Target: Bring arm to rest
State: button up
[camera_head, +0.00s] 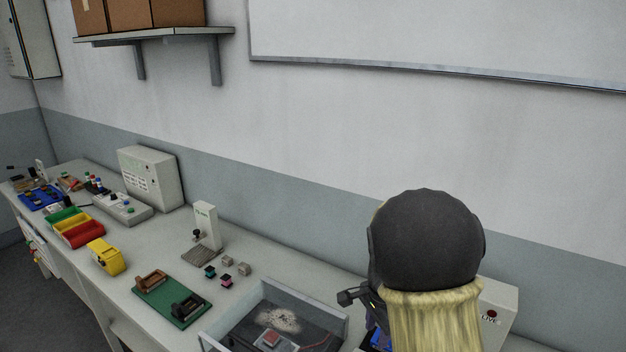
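My arm fills the lower right, with a large dark rounded joint and a pale yellow link below it. A small dark part of my gripper (356,297) shows just left of the arm, above the bench near the clear-walled box. Most of my gripper is hidden behind my arm, so I cannot tell whether its fingers are open or shut, or whether it holds anything.
The bench (150,250) carries a clear-walled box (225,328), a green board (160,306), small connectors (227,281), a yellow device (106,257), coloured bins (75,227) and a white cabinet (150,178). A white box (499,308) stands behind my arm.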

jog(key=s+r+n+t, duration=0.2)
jog(key=s+n, duration=1.1)
jog(key=s, duration=0.1)
jog(key=shift+a+r+n, duration=0.15)
jog(key=shift+r+n, duration=0.05)
jog(key=shift+n, duration=0.1)
jog(key=shift+w, duration=0.1)
dwell(1.3)
